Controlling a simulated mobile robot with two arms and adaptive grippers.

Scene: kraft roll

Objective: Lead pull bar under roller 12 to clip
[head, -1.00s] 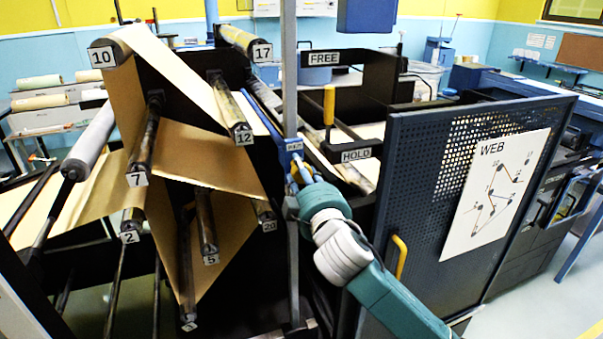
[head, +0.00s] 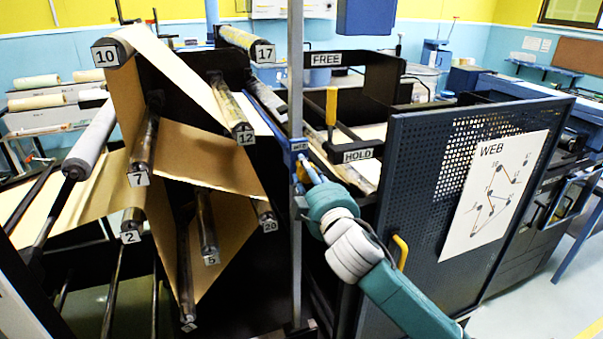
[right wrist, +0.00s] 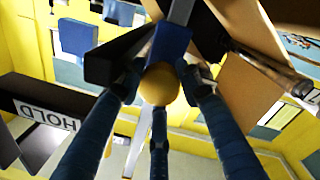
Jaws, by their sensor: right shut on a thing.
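Roller 12 (head: 232,107), a worn tube with its number on the near end, has brown kraft web (head: 178,72) coming down to it from roller 10. In the right wrist view, a yellow ball knob (right wrist: 159,85) sits below the blue block (right wrist: 171,44). My right gripper (head: 304,170) is shut on this knob, its fingers around it. The clip cannot be made out. My left gripper is not in view.
Rollers 17 (head: 245,40), 7 (head: 143,145), 20 (head: 264,212) and several others surround the web path. A yellow-handled lever (head: 331,106) stands by the HOLD plate (head: 358,153). A dark perforated panel (head: 440,190) with a web diagram (head: 494,190) closes in the right side.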

